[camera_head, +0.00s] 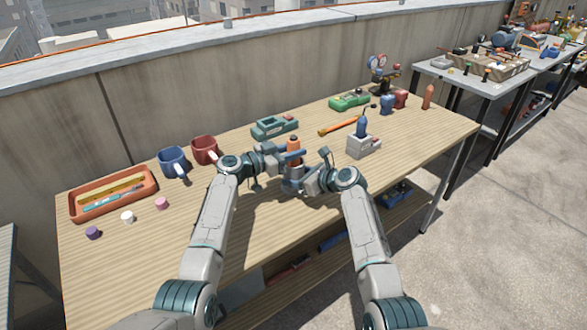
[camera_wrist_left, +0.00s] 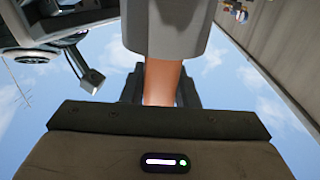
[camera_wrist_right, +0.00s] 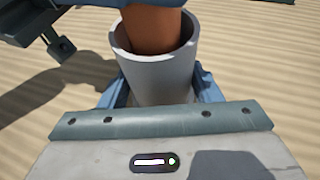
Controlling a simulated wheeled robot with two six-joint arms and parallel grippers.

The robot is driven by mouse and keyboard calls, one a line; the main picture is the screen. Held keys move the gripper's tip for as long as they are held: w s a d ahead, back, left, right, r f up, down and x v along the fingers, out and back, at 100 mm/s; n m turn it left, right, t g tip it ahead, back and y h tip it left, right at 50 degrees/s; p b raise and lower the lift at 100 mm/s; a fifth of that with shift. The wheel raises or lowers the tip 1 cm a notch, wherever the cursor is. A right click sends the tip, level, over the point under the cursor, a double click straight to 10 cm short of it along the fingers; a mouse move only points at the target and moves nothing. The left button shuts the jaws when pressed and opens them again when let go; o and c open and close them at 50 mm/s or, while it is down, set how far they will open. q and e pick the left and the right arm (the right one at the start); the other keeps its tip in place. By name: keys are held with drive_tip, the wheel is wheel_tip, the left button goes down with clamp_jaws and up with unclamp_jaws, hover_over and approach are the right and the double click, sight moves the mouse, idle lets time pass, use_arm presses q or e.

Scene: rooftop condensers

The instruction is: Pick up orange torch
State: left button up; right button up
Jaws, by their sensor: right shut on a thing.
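The orange torch (camera_head: 293,145) stands upright in a grey cylindrical cup (camera_head: 291,187) near the middle of the workbench. My left gripper (camera_head: 292,155) is at the torch above the cup, with a finger on each side of its orange body (camera_wrist_left: 162,82). Whether those fingers press on it, I cannot tell. My right gripper (camera_head: 293,181) is lower and shut on the grey cup, which also shows between its fingers in the right wrist view (camera_wrist_right: 155,78). The torch's lower end is hidden inside the cup.
A grey block (camera_head: 360,148) holding a blue torch stands right.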

use_arm(q)
clamp_jaws()
wheel_tip(320, 180, up, 18)
idle(0.3)
use_arm(e)
drive_tip(key=o, duration=1.5)
drive_tip(key=shift+d+r+p, duration=0.15)
drive_tip(key=shift+r+p, duration=0.05)
drive_tip(key=shift+p, duration=0.15)
drive_tip(key=p+v, duration=0.7)
drive_tip(key=p, duration=0.1)
drive_tip(key=shift+s+d+r, duration=0.1)
drive_tip(key=shift+s, duration=0.05)
drive_tip(key=shift+s+d+r+p, duration=0.15)
drive_tip(key=shift+s+d+p, duration=0.35)
drive_tip(key=shift+p, duration=0.15)
use_arm(q)
wheel_tip(320, 180, up, 10)
drive_tip(key=shift+f, duration=0.1)
use_arm(e)
drive_tip(key=shift+w, duration=0.1)
